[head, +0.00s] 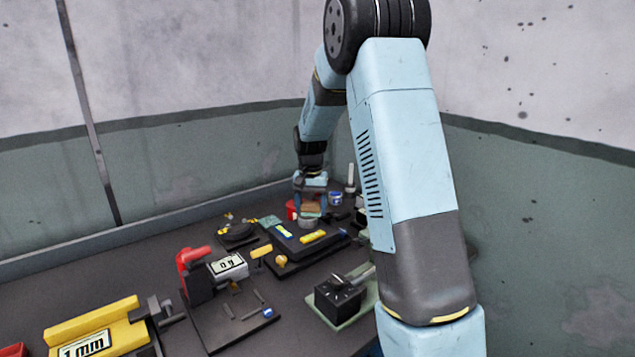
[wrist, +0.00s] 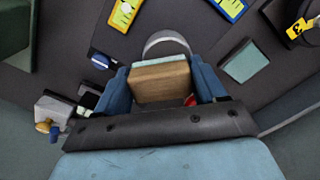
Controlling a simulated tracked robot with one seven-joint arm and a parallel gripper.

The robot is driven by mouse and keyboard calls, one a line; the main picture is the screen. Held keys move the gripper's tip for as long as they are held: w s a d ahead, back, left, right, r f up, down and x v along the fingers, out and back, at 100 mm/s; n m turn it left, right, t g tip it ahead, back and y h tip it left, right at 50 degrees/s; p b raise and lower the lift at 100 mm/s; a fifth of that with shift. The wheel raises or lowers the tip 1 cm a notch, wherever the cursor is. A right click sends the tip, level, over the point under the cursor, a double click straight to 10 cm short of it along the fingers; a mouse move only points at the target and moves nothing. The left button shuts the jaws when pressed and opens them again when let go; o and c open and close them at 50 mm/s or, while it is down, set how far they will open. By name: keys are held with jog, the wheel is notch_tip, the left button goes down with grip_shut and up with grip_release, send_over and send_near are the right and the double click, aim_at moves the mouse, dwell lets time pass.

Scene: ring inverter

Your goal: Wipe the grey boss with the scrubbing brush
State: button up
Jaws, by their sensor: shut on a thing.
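The scrubbing brush (wrist: 160,82) has a wooden block with a pale greenish layer along its far edge. My gripper (wrist: 160,88) is shut on it, with one blue finger on each side of the block. In the head view my gripper (head: 311,198) is small and far off, near the back of the bench, with the brown brush block (head: 311,208) between its fingers. The round grey boss (wrist: 166,42) shows as an arc just beyond the brush; the brush covers the rest. In the head view the boss (head: 307,222) is directly below the brush. I cannot tell whether they touch.
A red item (head: 291,209) and a blue container (head: 335,198) stand close to the gripper. A dark panel with yellow and blue pieces (head: 314,237) lies in front. Nearer are a red-handled device (head: 193,259), a black box (head: 338,297) and a yellow block (head: 95,325).

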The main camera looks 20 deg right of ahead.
jog(key=shift+d, duration=0.9)
jog(key=shift+d+r, duration=0.15)
jog(key=shift+s+r, duration=0.1)
jog(key=shift+r, duration=3.75)
jog(key=shift+s, duration=0.1)
